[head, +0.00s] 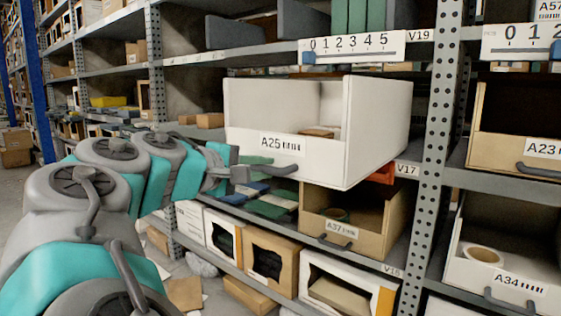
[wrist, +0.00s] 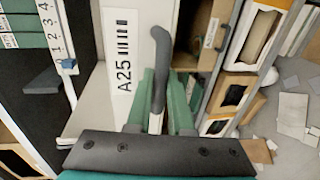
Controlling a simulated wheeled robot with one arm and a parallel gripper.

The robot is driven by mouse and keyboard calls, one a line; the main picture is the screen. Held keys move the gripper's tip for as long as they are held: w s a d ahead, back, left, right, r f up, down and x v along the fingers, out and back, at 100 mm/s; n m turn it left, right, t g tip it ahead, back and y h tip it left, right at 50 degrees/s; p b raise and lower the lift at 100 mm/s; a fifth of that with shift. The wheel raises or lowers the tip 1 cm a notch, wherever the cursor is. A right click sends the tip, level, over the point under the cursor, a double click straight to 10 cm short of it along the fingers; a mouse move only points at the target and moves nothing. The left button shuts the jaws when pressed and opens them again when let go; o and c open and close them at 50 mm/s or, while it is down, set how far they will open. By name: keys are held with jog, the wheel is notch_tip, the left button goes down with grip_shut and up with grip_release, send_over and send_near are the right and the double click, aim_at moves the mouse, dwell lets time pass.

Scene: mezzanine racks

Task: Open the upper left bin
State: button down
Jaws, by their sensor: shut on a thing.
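The upper left bin (head: 372,125) is white, labelled A25, and stands pulled far out of its shelf, with its front over the aisle. A small brown item (head: 318,133) lies inside it. Its dark grey handle (head: 283,170) is on the lower front, below the label. My gripper (head: 243,176) is at the left end of this handle. In the wrist view, the handle (wrist: 161,50) runs down between the green fingers of my gripper (wrist: 165,105), which are shut on it. The A25 label (wrist: 122,60) is beside it. The fingers' contact with the handle is partly hidden.
A tan bin A37 (head: 341,227) sits below, jutting out a little. Bins A23 (head: 543,149) and A34 (head: 515,283) are to the right, beyond a perforated grey post (head: 436,130). Boxes fill the lower shelf. Open floor with scraps lies at lower left.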

jog(key=shift+f+v, duration=0.25)
jog(key=shift+v, duration=0.85)
jog(key=c, duration=0.8)
grip_release()
jog(key=shift+s+a, duration=0.1)
jog(key=v, duration=0.7)
jog(key=shift+s+a+p, duration=0.2)
jog(key=shift+p, duration=0.1)
